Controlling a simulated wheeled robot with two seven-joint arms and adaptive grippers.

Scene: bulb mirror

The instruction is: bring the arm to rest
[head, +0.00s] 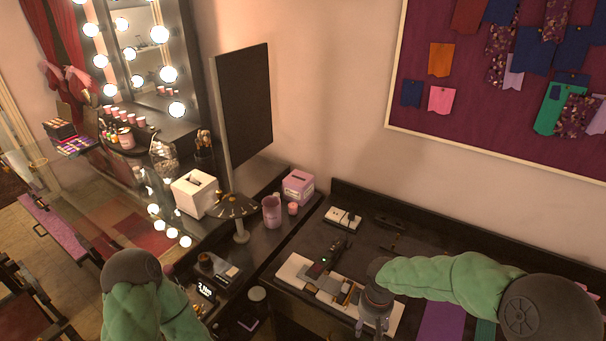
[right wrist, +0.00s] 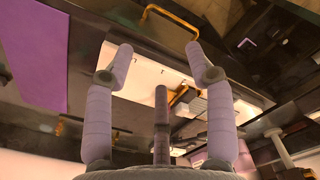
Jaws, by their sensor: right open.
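My right arm (head: 450,275), in a green padded sleeve, reaches in from the right in the head view. Its gripper (head: 374,325) points down over the dark counter, in front of a pale board (head: 295,268). In the right wrist view the two lilac fingers of the right gripper (right wrist: 160,60) stand wide apart, with nothing between the tips. The pale board also shows beyond the fingers (right wrist: 145,72). My left arm (head: 145,305) shows at the bottom left; its gripper is out of view.
A dark device with a green light (head: 326,258) lies on the board. A white tissue box (head: 195,193), a pink box (head: 298,186), a pink cup (head: 271,211) and a small stand (head: 240,225) are on the left counter. A purple cloth (head: 441,321) lies beside my right gripper.

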